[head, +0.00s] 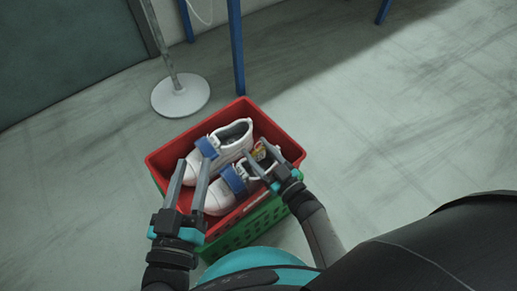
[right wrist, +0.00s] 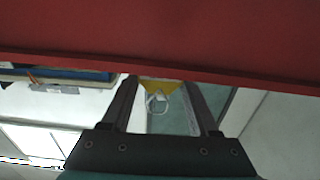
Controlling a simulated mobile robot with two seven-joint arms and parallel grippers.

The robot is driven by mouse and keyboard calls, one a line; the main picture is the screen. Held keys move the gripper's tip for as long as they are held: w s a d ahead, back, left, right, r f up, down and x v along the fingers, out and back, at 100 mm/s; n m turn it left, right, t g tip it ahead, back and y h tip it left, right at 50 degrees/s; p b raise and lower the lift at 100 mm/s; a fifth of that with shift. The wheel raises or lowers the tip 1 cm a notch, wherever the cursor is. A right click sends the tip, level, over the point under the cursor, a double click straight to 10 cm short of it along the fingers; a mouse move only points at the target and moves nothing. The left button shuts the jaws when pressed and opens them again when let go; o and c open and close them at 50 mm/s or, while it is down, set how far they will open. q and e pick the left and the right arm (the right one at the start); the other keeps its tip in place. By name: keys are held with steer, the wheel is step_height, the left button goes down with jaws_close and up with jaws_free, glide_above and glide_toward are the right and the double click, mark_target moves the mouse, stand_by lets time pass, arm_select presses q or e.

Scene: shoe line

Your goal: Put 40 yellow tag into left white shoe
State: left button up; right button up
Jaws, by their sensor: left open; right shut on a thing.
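Two white shoes with blue straps lie side by side in a crate, toes toward the lower left: the upper shoe (head: 197,158) and the lower shoe (head: 220,197). My right gripper (head: 257,148) is over the crate's right side, near the heel opening of the lower shoe. It is shut on a yellow tag (head: 258,152). In the right wrist view the yellow tag (right wrist: 160,86) shows between the fingers with a white loop; its number is not readable. My left gripper (head: 191,165) is open and empty at the crate's left side, over the toes.
The red crate (head: 284,145) sits on a green crate (head: 249,226) on the grey floor. A stand with a round white base (head: 181,96) and a blue post (head: 237,48) are behind it. The floor to the right is clear.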

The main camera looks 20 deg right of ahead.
mark_target(259, 159)
arm_select(q)
steer(key=shift+w, duration=0.1)
arm_select(e)
steer(key=shift+f, duration=2)
steer(key=o, duration=1.4)
steer(key=shift+s, duration=0.1)
steer(key=shift+s+d+p, duration=0.2)
steer(key=shift+s+p, duration=0.1)
steer(key=shift+s, duration=0.25)
arm_select(q)
steer(key=a+f+g+y+p, duration=0.1)
steer(key=g, duration=0.1)
steer(key=w+a+f+g+y+p, duration=0.1)
steer(key=a+g, duration=0.1)
steer(key=g, duration=0.1)
steer(key=shift+a+f+m, duration=0.15)
steer(key=shift+f+m, duration=0.2)
steer(key=shift+m, duration=0.05)
arm_select(e)
steer(key=v, duration=1.4)
steer(key=shift+w, duration=0.15)
